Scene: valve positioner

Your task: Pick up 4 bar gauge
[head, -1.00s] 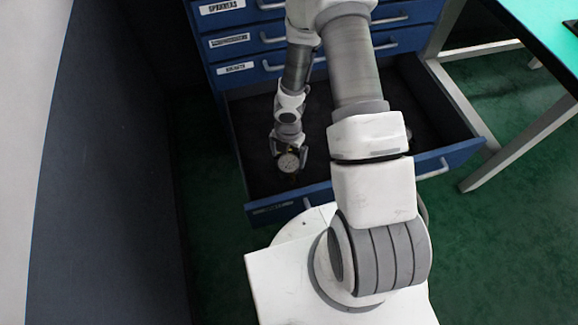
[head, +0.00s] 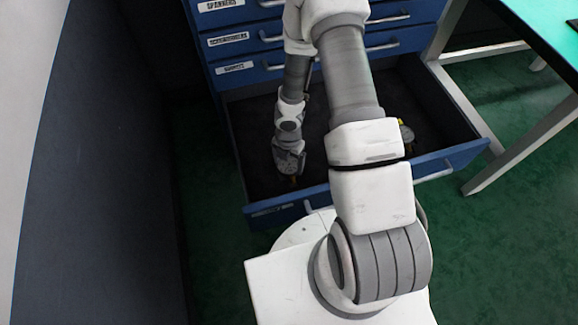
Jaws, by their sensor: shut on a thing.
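My gripper (head: 289,160) is down inside the open bottom drawer, in its left part near the front. It is shut on a small round gauge (head: 289,168). Only part of the gauge's face shows between the fingers, and its marking is too small to read. A second round gauge with a yellow part on top (head: 406,132) lies in the right part of the drawer, partly hidden behind my arm. I cannot read its dial either.
The open drawer (head: 262,212) belongs to a blue cabinet (head: 225,77) with labelled closed drawers above. Its walls surround my gripper. A green-topped table (head: 535,30) stands at the right, and a dark wall (head: 95,170) is at the left.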

